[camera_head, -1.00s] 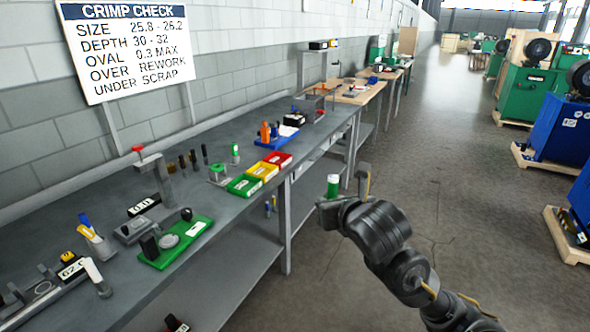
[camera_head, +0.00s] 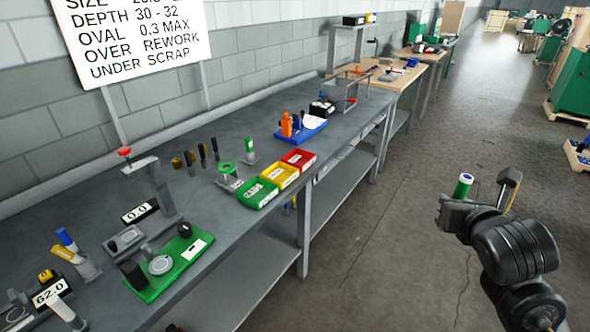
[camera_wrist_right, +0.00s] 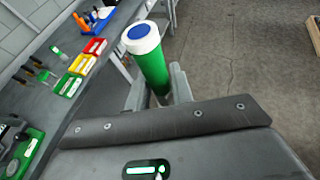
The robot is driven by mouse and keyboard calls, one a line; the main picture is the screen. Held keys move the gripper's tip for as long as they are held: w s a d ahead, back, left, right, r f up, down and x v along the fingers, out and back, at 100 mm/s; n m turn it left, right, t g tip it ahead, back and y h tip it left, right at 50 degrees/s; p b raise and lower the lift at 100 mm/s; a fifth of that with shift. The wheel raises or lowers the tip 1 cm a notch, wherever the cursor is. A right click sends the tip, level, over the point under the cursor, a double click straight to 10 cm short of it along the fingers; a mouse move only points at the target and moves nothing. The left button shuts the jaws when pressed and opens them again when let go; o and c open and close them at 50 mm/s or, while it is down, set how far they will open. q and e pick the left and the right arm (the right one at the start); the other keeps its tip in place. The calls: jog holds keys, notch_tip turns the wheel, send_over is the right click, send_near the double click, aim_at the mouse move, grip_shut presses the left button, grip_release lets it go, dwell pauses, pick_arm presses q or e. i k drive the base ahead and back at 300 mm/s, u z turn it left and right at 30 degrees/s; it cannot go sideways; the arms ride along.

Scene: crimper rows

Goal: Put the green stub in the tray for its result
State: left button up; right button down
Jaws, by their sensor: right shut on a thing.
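My right gripper (camera_head: 478,192) is shut on the green stub (camera_head: 463,186), held upright over open floor right of the bench. In the right wrist view the green stub (camera_wrist_right: 153,68) stands between the fingers, its white top with a blue end towards the camera. Green (camera_head: 257,194), yellow (camera_head: 278,177) and red (camera_head: 299,159) trays stand in a row at the bench's front edge, well left of the gripper. Their labels are too small to read. The wall sign (camera_head: 140,38) shows depth 30 - 32, oval 0.3 max, over rework, under scrap. My left gripper is out of view.
On the grey bench (camera_head: 225,230) stand a gauge with a red knob (camera_head: 125,152), a display reading 0.0 (camera_head: 139,211), a green plate (camera_head: 165,275) and another green-and-white piece (camera_head: 249,149). A blue tray (camera_head: 303,133) lies farther back.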

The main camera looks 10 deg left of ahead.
aim_at(278, 171)
jog(key=u, duration=0.2)
jog(key=i, duration=0.7)
jog(key=u, duration=1)
jog(key=i, duration=0.5)
jog(key=u, duration=0.45)
